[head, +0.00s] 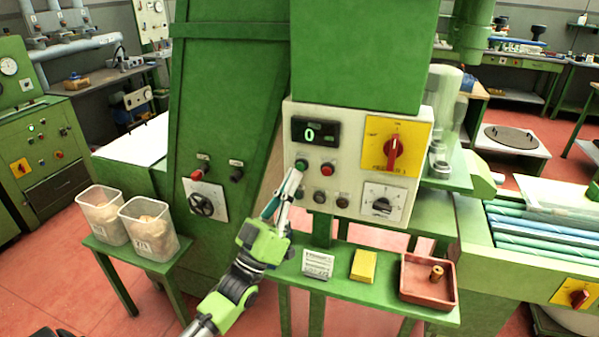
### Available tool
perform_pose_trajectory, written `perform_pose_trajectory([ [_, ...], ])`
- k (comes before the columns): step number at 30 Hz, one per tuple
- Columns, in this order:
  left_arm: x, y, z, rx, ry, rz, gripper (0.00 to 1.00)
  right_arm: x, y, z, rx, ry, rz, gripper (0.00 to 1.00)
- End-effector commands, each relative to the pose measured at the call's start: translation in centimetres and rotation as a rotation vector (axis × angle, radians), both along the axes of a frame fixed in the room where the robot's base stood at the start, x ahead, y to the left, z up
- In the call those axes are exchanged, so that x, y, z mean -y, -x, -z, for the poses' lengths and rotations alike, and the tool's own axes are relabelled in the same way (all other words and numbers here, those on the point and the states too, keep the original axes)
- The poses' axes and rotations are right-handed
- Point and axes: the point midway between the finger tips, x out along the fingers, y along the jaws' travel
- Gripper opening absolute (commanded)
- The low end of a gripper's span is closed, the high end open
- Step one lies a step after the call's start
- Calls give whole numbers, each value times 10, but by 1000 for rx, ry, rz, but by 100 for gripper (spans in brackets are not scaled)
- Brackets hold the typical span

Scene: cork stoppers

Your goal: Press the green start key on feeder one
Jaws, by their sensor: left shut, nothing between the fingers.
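The control box (345,215) is pale with a dark display (315,131) reading 0. The green key (302,165) sits below the display, left of a red key (327,169). My left gripper (294,175) is shut and empty, and its arm comes up from the lower left. Its fingertips are just below and left of the green key, in front of the box's left edge. I cannot tell whether the tips touch the box or the key. The green key is still visible. My right gripper is not in view.
A red rotary switch (391,152) on a yellow plate and a dial (382,206) share the box. Below, a green shelf (345,286) holds a card (318,264), a yellow block (363,266) and a red tray (428,297) with a cork. Two tubs (150,240) stand left.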

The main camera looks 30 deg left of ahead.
Motion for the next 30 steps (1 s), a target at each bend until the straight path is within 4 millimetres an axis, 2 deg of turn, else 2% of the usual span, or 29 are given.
perform_pose_trajectory([
  [30, -1, -3, 0, 0, 0, 0, 0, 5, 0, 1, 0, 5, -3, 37],
])
